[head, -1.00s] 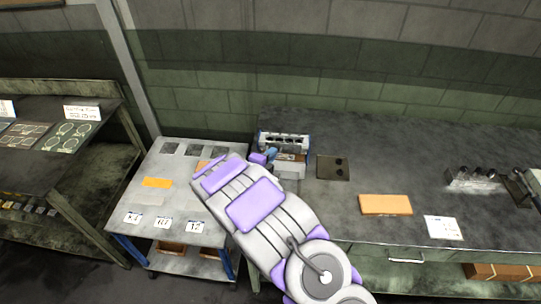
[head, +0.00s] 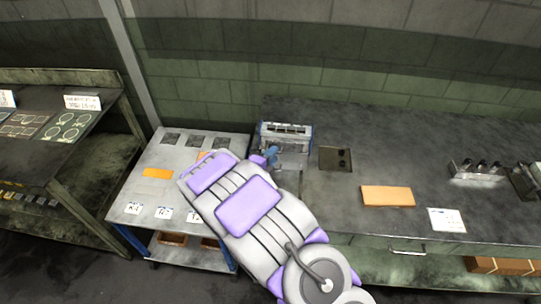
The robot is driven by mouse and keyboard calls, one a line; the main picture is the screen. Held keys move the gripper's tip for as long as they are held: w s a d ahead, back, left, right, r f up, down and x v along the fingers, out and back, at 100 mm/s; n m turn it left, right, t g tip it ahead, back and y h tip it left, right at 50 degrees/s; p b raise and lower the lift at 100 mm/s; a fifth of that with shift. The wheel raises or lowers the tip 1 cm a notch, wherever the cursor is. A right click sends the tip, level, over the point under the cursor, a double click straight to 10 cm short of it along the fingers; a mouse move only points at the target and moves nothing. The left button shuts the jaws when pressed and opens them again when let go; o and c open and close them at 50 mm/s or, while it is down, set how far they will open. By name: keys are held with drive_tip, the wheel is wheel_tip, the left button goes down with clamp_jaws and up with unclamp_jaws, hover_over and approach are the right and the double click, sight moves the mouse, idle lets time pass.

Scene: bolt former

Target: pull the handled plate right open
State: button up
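The bolt former (head: 287,131) is a small grey and blue machine at the back left of the dark workbench. A blue part (head: 271,154) shows at its front left, beside my arm. I cannot tell whether it is the plate's handle. The handled plate itself is not clearly seen. My grey and purple arm reaches up to the machine's front left. A purple tip of my gripper (head: 259,161) shows close to the blue part; whether they touch is unclear. My fingers are mostly hidden behind the arm.
On the bench (head: 455,130) are a dark plate with holes (head: 334,158), an orange block (head: 388,196), a white sheet (head: 446,220) and a rack (head: 475,169). A low cart (head: 127,191) with labels stands left, a dark shelf (head: 50,163) beyond.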

drive_tip(key=shift+r, duration=0.1)
drive_tip(key=shift+s+a+r, duration=0.15)
drive_tip(key=shift+s+a, duration=0.15)
drive_tip(key=shift+s, duration=0.05)
drive_tip(key=p+v, duration=0.2)
drive_tip(key=v, duration=1.4)
drive_tip(key=shift+s+a+p, duration=0.1)
drive_tip(key=shift+s+p, duration=0.1)
drive_tip(key=shift+p, duration=0.2)
drive_tip(key=shift+w, duration=0.1)
